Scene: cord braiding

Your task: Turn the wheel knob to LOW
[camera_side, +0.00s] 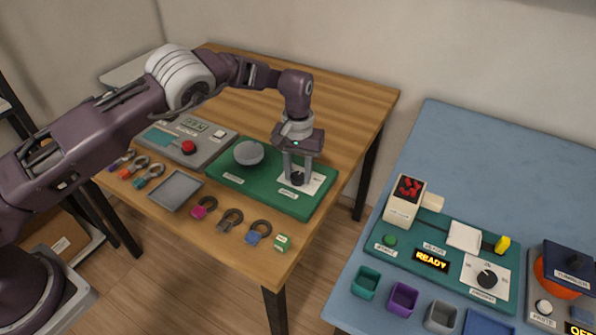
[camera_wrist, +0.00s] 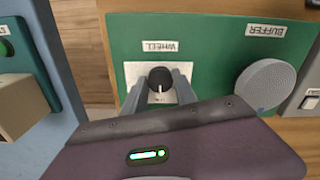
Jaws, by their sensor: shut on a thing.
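The wheel knob (camera_side: 298,178) is a small dark round knob on a white dial plate (camera_side: 316,184), at the right end of the green panel (camera_side: 235,184). My gripper (camera_side: 297,176) points straight down over it in the side view, with its grey fingers shut on the knob. In the wrist view my fingers (camera_wrist: 161,82) come from below and lie on both sides of the black knob (camera_wrist: 160,75). A white pointer mark on the knob aims toward the bottom of that picture. The "WHEEL" label appears upside down. The dial markings are too small or hidden to read.
A grey round buffer pad (camera_side: 249,152) stands on the same panel, left of my gripper. A grey box with a red button (camera_side: 188,147) is farther left. A grey tray (camera_side: 175,190) and several coloured clips lie in front. A blue table (camera_side: 480,150) stands at right.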

